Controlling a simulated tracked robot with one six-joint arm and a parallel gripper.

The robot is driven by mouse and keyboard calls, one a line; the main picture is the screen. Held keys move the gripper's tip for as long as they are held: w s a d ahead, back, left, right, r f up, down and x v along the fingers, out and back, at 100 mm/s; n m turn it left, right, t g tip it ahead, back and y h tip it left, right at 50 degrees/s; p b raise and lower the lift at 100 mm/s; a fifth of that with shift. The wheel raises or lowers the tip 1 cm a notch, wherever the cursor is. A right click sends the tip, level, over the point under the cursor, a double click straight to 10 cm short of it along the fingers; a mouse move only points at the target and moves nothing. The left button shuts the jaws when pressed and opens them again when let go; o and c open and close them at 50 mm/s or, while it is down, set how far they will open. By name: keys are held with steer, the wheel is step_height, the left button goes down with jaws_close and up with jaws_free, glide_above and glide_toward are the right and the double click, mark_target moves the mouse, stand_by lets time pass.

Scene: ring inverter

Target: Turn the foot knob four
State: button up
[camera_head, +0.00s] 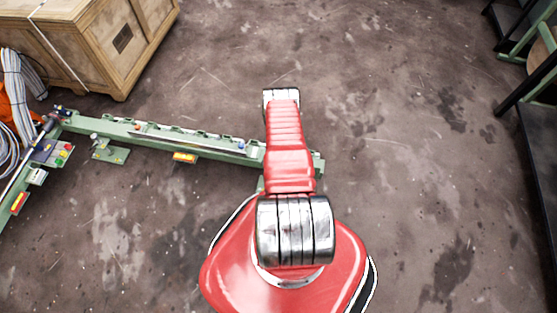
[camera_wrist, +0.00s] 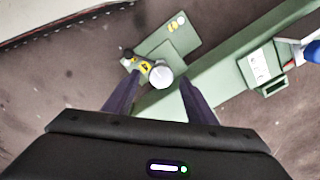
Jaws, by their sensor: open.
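In the wrist view, a foot knob (camera_wrist: 130,60) with a dark end and a yellow collar sits beside a pale round cap (camera_wrist: 161,76), over a green foot plate (camera_wrist: 165,47). My gripper (camera_wrist: 159,80) is open. Its two dark fingers point towards the foot, one on each side of the round cap, with nothing held. Whether they touch it, I cannot tell. In the head view, my arm hides my gripper and this foot.
A long green machine rail (camera_head: 180,138) lies on the floor, with another foot plate (camera_head: 108,152) beside it. A wooden crate (camera_head: 95,45) and cable coils (camera_head: 20,95) are at the left. A dark rack (camera_head: 540,150) stands at the right. The floor between is clear.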

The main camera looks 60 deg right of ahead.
step_height(320, 180, up, 12)
steer(key=shift+s, duration=0.15)
stand_by(0.7)
